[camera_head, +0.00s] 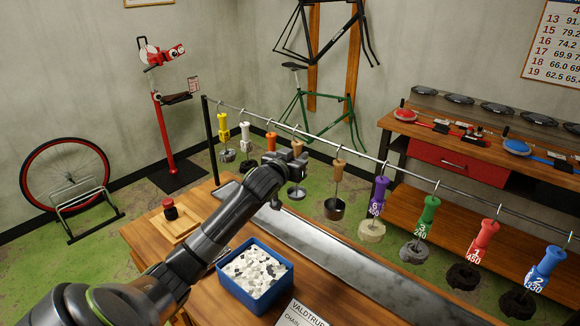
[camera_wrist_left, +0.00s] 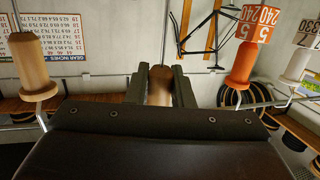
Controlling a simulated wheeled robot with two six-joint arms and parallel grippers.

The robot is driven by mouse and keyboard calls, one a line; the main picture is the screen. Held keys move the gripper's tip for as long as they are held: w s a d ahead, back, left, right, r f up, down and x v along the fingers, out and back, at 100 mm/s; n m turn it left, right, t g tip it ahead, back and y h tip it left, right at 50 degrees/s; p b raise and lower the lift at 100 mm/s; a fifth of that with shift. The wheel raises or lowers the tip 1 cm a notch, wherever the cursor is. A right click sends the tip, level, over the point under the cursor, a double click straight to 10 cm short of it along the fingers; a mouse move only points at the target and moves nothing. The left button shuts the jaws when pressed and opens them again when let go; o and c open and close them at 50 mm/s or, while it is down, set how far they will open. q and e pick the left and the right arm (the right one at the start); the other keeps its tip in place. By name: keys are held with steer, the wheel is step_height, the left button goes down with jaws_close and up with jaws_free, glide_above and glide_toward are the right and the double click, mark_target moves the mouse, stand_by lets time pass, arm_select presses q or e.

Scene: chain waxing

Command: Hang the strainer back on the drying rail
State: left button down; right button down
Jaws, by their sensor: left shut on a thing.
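My left gripper (camera_head: 290,157) is shut on the wooden handle of a strainer (camera_head: 297,192) close to the drying rail (camera_head: 390,176). The metal bowl of the strainer hangs below the gripper. In the left wrist view the wooden handle (camera_wrist_left: 160,86) stands between the two fingers. I cannot tell whether its hook is on the rail. An orange-handled tool (camera_head: 271,140) hangs just left of the gripper, partly hidden by the arm. My right gripper is not in view.
Yellow (camera_head: 223,124) and white (camera_head: 246,132) handles hang to the left on the rail. Purple (camera_head: 378,193), green, red and blue ones hang to the right. Below are a metal drip tray (camera_head: 330,255) and a blue bin (camera_head: 225,284) of white pellets on the wooden bench.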

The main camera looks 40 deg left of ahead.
arm_select(q)
steer(key=shift+w+f+b, duration=1)
steer(key=shift+w+b, duration=0.1)
steer(key=shift+w, duration=0.1)
steer(key=c, duration=0.9)
jaws_free()
